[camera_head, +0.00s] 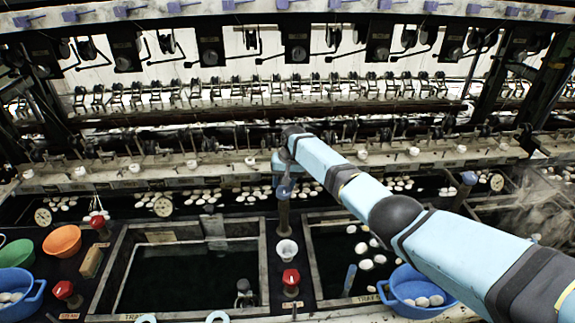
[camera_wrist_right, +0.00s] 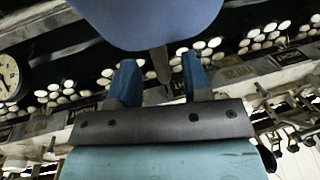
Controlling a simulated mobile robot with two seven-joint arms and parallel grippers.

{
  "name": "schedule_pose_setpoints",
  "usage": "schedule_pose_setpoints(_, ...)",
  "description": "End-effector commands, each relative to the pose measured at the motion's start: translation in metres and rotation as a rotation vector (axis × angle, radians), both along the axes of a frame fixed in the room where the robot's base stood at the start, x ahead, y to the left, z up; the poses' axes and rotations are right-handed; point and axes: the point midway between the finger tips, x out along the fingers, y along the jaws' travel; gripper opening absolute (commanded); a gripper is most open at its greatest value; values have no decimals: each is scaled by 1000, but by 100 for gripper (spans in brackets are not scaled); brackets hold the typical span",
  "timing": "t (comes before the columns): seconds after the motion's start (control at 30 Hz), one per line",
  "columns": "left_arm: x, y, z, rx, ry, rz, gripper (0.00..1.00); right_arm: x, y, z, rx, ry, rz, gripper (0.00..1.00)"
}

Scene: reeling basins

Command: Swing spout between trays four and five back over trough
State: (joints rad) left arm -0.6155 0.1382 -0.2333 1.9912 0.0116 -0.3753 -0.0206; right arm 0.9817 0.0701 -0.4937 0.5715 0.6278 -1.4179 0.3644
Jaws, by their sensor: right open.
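The spout (camera_head: 284,213) is a dark upright post with a blue top, on the divider between the two dark water trays. My right arm reaches in from the right and ends just above it. My right gripper (camera_head: 287,172) is at the spout's blue top in the head view. In the right wrist view, a large rounded blue part (camera_wrist_right: 150,18) fills the top. The open blue fingers (camera_wrist_right: 160,82) point toward it, with a narrow dark metal piece (camera_wrist_right: 160,64) showing between them. I cannot tell whether they touch. My left gripper is not in view.
The left tray (camera_head: 262,262) and right tray (camera_head: 312,262) flank the divider, which carries a white cup (camera_head: 287,250) and a red knob (camera_head: 290,278). A trough with white cocoons (camera_head: 205,194) runs behind. A blue basin (camera_head: 417,306) stands under my right arm; another spout (camera_head: 467,190) is farther right.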

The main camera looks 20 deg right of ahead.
Motion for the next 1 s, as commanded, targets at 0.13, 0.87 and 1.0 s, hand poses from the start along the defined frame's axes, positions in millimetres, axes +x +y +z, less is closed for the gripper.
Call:
schedule_pose_setpoints(0.13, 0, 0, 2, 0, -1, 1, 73, -1, -7, 32, 1, -4, -1, 44)
schedule_pose_setpoints(0.87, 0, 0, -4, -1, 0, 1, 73, -4, -24, 120, 0, -1, -2, 44)
schedule_pose_setpoints(1.0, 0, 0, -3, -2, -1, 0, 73, -4, -24, 120, 0, -1, -2, 44)
